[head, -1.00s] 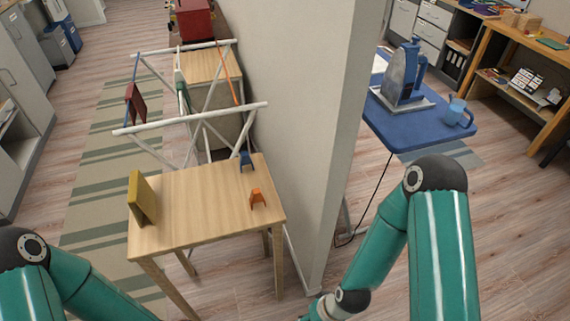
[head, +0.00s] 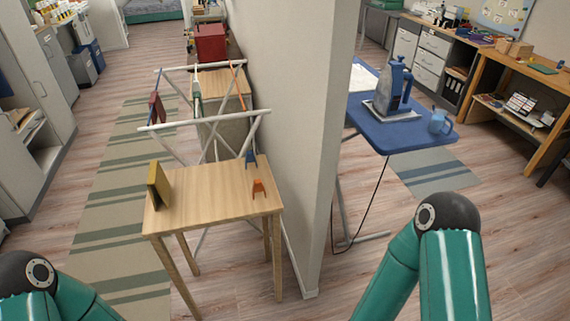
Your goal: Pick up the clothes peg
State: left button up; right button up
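An orange clothes peg (head: 259,189) stands on the right part of a small wooden table (head: 210,205). A blue peg-like piece (head: 251,160) shows behind it at the table's back right edge; I cannot tell whether it rests on the table or on the drying rack. A yellow upright block or book (head: 158,184) stands at the table's left edge. Parts of both my arms show at the bottom left and bottom right, well short of the table. Neither gripper is in view.
A white drying rack (head: 205,121) stands right behind the table. A wall end (head: 310,150) rises close to the table's right side. Beyond it is a blue ironing board (head: 405,138) with an iron (head: 393,88) and a blue mug (head: 440,122). The floor before the table is clear.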

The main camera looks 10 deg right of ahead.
aim_at(251, 158)
jog(key=u, duration=0.2)
jog(key=i, duration=0.75)
jog(key=z, duration=0.25)
jog(key=k, duration=0.75)
jog(key=u, duration=0.2)
jog(key=i, duration=0.85)
